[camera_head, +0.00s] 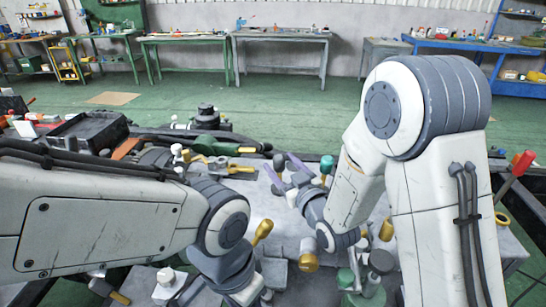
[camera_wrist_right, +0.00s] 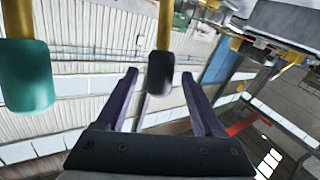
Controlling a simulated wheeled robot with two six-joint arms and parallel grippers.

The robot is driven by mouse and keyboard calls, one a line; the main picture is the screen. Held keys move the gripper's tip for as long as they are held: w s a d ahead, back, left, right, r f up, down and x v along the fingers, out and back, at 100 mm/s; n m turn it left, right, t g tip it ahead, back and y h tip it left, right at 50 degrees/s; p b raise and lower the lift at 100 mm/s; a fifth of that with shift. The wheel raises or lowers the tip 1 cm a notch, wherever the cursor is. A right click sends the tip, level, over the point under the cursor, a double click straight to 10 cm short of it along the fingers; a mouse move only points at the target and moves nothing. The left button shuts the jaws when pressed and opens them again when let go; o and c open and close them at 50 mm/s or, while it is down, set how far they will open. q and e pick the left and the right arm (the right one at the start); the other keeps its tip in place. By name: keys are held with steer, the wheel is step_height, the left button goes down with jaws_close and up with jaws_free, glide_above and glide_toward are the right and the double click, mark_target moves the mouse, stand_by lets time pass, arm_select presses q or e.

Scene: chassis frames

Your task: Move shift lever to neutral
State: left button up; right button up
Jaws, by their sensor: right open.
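My right gripper (camera_head: 284,170) is open, with its two purple fingers on either side of a lever with a black knob (camera_head: 279,160). In the right wrist view, the black knob (camera_wrist_right: 159,74) on its yellow stem shows between the open fingers (camera_wrist_right: 160,100), with a gap on both sides. A lever with a green knob (camera_head: 327,164) stands just right of them; it appears at the left of the right wrist view (camera_wrist_right: 26,82). No label shows which lever is the shift lever. My left arm reaches in from the left; its fingers are out of view.
Several other knobbed levers stand close by, including a yellow-knobbed one (camera_head: 262,230) and a white-knobbed one (camera_head: 177,150). A red-handled lever (camera_head: 522,162) stands at the far right. A black tray (camera_head: 90,130) lies at the left. Workbenches (camera_head: 280,37) line the far wall.

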steer(key=p+x, duration=0.1)
steer(key=x, duration=0.4)
jaws_close()
stand_by(1.4)
